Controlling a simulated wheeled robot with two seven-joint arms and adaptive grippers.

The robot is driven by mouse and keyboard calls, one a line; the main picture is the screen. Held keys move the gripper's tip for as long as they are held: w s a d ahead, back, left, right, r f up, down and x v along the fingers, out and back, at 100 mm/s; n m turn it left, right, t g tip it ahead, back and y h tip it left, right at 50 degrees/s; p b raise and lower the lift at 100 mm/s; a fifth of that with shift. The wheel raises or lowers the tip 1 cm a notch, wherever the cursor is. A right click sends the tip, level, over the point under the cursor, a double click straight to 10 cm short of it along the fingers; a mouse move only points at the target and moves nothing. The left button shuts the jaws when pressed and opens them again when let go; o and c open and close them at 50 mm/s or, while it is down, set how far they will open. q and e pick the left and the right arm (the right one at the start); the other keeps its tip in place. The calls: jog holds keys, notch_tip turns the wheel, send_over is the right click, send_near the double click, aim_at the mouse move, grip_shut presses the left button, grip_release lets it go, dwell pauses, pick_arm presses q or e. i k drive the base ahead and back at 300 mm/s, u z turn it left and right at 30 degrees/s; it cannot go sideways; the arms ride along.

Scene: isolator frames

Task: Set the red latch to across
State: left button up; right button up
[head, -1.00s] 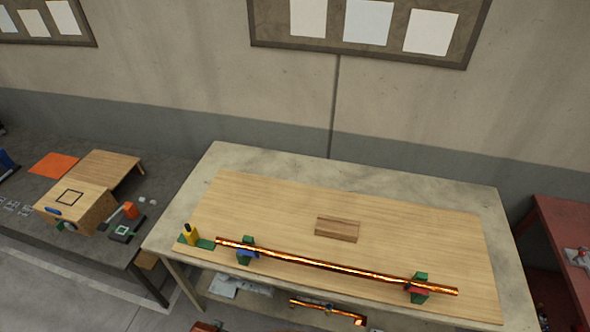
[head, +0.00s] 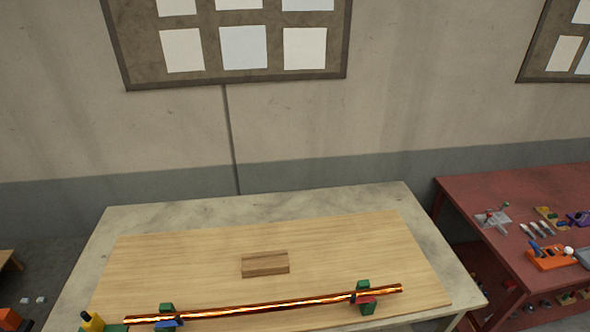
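The red latch (head: 366,299) is a small red piece at the right green bracket (head: 363,285) on the wooden board. A long copper pipe (head: 265,305) lies in this bracket and in a left green bracket (head: 167,308). A blue latch (head: 168,323) sits at the left bracket. The red latch is too small to tell how it is turned. Neither of my grippers is in the head view.
A wooden block (head: 265,264) lies on the board (head: 340,240) behind the pipe. A yellow and black item (head: 92,321) stands at the front left. A red table (head: 480,205) with several tools, including an orange item (head: 552,257), stands at the right.

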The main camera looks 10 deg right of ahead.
aim_at(371, 300)
jog(key=z, duration=1.5)
jog(key=k, duration=0.75)
jog(key=u, duration=0.8)
jog(key=i, duration=0.5)
jog(key=u, duration=0.05)
